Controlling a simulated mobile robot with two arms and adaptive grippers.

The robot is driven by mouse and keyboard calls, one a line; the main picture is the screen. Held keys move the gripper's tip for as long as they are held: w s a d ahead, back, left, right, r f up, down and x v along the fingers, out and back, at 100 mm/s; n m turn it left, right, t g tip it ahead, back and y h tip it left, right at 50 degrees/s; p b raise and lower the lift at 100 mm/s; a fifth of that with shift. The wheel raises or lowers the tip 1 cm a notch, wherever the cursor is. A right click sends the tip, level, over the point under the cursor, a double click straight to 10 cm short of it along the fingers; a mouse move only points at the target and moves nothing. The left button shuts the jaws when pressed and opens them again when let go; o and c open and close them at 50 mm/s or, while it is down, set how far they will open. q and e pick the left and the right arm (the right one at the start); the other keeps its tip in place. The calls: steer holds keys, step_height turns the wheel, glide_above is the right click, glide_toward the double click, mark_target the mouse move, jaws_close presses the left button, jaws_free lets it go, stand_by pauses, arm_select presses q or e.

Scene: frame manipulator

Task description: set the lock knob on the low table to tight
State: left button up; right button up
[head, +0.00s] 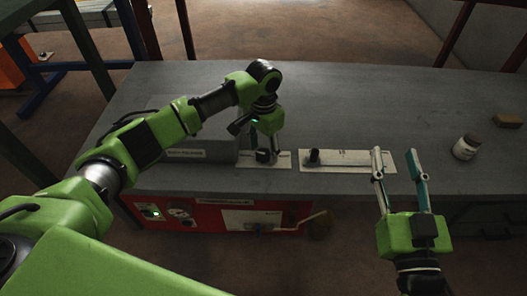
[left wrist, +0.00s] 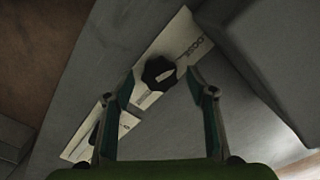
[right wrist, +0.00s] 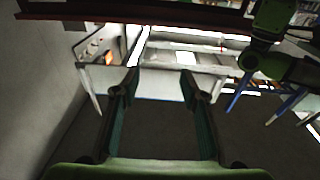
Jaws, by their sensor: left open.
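The lock knob (left wrist: 159,73) is a dark, lobed knob on a pale plate (left wrist: 182,38) with lettering, set on the grey low table (head: 220,85). In the head view the knob (head: 264,156) is partly hidden by my left gripper (head: 268,147), which points down over it. In the left wrist view the left gripper's fingers (left wrist: 163,84) are apart, one on each side of the knob; I cannot tell whether they touch it.
A second pale plate (head: 365,161) with a dark upright peg (head: 314,157) lies right of the knob. A grey box (head: 205,140) stands to its left. A white jar (head: 466,147) and brown block (head: 507,121) are at the right. A red panel (head: 190,214) is below the front edge.

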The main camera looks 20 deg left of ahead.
arm_select(q)
steer(key=shift+f, duration=0.2)
steer(key=c, duration=1.1)
arm_select(e)
steer(key=shift+r, duration=0.4)
steer(key=shift+f, duration=0.1)
